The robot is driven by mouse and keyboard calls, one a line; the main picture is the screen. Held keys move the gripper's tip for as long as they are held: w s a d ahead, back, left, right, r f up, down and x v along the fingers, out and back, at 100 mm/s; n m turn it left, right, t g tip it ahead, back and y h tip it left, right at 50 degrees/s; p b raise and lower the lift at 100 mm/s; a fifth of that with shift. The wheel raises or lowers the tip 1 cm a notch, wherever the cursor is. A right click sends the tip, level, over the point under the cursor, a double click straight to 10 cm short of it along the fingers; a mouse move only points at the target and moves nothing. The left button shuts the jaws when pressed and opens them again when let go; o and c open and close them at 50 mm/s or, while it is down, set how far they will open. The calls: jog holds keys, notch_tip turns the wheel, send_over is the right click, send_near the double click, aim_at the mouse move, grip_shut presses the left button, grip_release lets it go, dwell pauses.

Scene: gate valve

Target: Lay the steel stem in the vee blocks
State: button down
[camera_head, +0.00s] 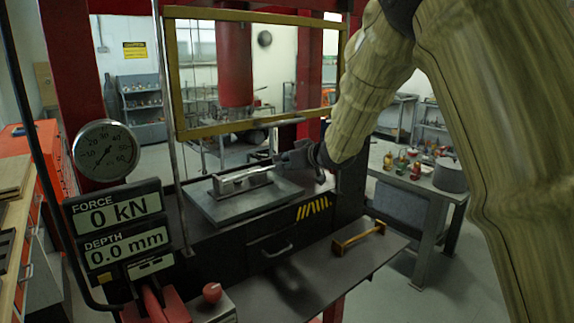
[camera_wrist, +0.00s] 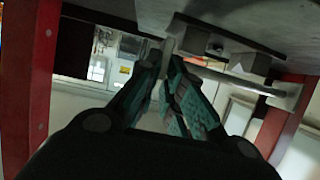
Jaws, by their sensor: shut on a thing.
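The vee blocks (camera_head: 243,186) sit on a flat steel plate on the press bed in the head view. A pale steel stem (camera_head: 240,179) shows as a slim bar along the top of the blocks; I cannot tell whether it rests fully in the vees. My gripper (camera_head: 277,160) is just right of the blocks, reaching in from the right. In the wrist view, my gripper (camera_wrist: 165,70) has its teal-padded fingers closed together on a narrow grey bar, seemingly the stem (camera_wrist: 169,46). My fingers hide the held part.
The steel plate (camera_head: 205,209) has bare room in front of the blocks. A yellow guard frame (camera_head: 250,125) and red ram (camera_head: 234,60) stand above and behind. The display reads 0 kN and 0.0 mm.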

aim_at(274, 163)
jog(key=shift+w+a+f+b, duration=0.1)
jog(key=shift+w+a, duration=0.45)
jog(key=shift+w, duration=0.2)
jog(key=shift+w+a+r+b, duration=0.1)
jog(key=shift+w+a, duration=0.4)
jog(key=shift+w, duration=0.2)
jog(key=shift+w+a+f+b, duration=0.1)
jog(key=shift+w+a, duration=0.45)
jog(key=shift+w, duration=0.2)
jog(key=shift+w+f, duration=0.1)
jog(key=shift+f, duration=0.85)
jog(key=shift+f, duration=0.3)
jog(key=c, duration=1.5)
grip_release()
jog(key=shift+a+f, duration=0.1)
jog(key=shift+s, duration=0.2)
